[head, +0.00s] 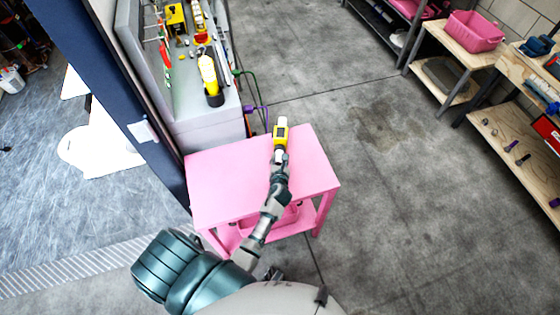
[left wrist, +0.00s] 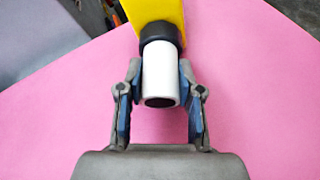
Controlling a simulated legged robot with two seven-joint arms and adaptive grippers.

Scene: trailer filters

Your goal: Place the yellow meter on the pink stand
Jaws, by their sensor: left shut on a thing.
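The yellow meter (head: 281,132) is at the far edge of the pink stand (head: 228,178) in the head view. My left gripper (head: 279,158) is shut on the meter's white cylindrical end. In the left wrist view the two fingers (left wrist: 160,95) press on both sides of the white end, with a black collar and the yellow body (left wrist: 155,12) beyond it. The pink top (left wrist: 60,130) fills most of the background below. I cannot tell whether the meter touches the top. My right gripper is not in view.
A grey bench (head: 205,125) with tools and a yellow-and-black flashlight (head: 210,80) stands behind the stand. Green and purple cables (head: 262,108) hang beside it. Wooden shelves (head: 510,150) and a pink bin (head: 473,32) are at the right. The concrete floor between is clear.

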